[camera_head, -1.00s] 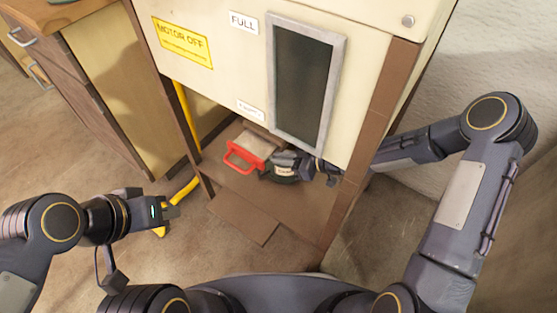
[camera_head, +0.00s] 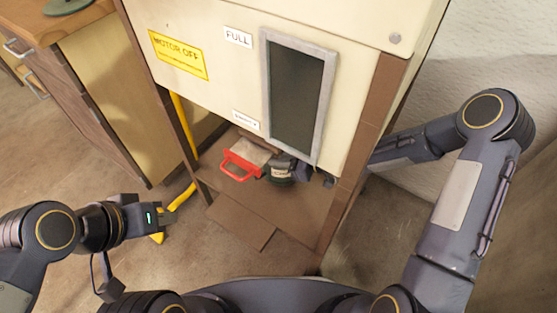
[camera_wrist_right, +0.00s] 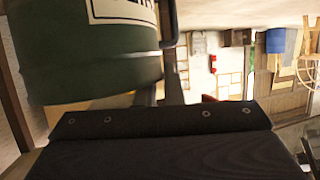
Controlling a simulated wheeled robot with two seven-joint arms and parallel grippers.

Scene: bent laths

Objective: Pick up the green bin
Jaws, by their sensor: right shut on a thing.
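The green bin (camera_head: 281,173), dark green with a white label, is in the low opening of the cream cabinet, right of a red handle. In the right wrist view the bin (camera_wrist_right: 85,65) fills the upper left, with its handle on its right side. My right gripper (camera_head: 303,170) is at the bin's right side, partly hidden by the cabinet front; it is shut on the bin, its fingers hardly visible. I cannot tell whether the bin is clear of the floor board. My left gripper (camera_head: 154,215) is apart from the bin, left of the cabinet; its jaws are unclear.
The cream cabinet (camera_head: 215,85) overhangs the bin, with a brown post (camera_head: 362,140) on the right. The red handle (camera_head: 240,166) is close by on the left. A brown board (camera_head: 240,223) lies in front. A yellow pipe (camera_head: 182,196) runs near my left gripper.

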